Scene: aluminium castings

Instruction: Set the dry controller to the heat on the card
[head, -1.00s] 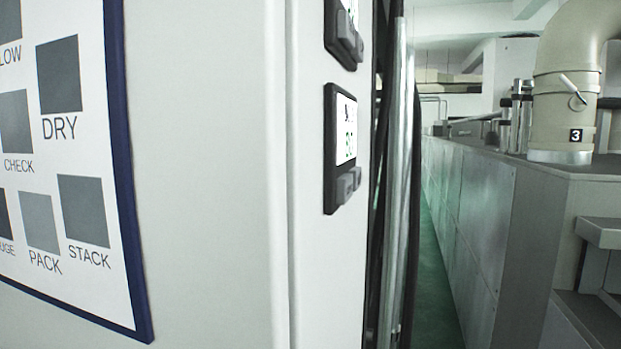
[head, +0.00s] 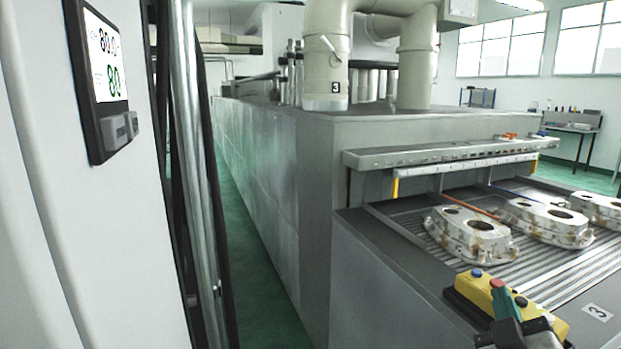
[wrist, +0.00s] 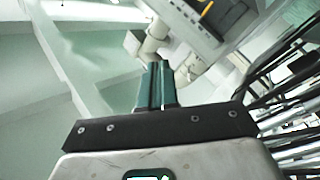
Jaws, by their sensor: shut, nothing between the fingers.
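A black-framed controller (head: 101,78) is on the side of the white cabinet at the left of the head view, seen at a slant. Its white display shows two rows, the upper apparently 80.0 and the lower a green 80; small marks are too blurred to read. Two grey buttons (head: 121,129) are under the display. No name on it is readable, so I cannot tell whether it is the dry controller. No heat card is in view. My gripper (head: 498,288) is at the lower right, far from the controller, with its green fingers shut and empty. They also show in the wrist view (wrist: 157,72).
A yellow button box (head: 468,291) is by my gripper in the picture. Several castings (head: 470,232) lie on the roller conveyor (head: 590,263). A long grey machine (head: 262,190) and vertical pipes (head: 190,120) flank a narrow green floor aisle (head: 255,285).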

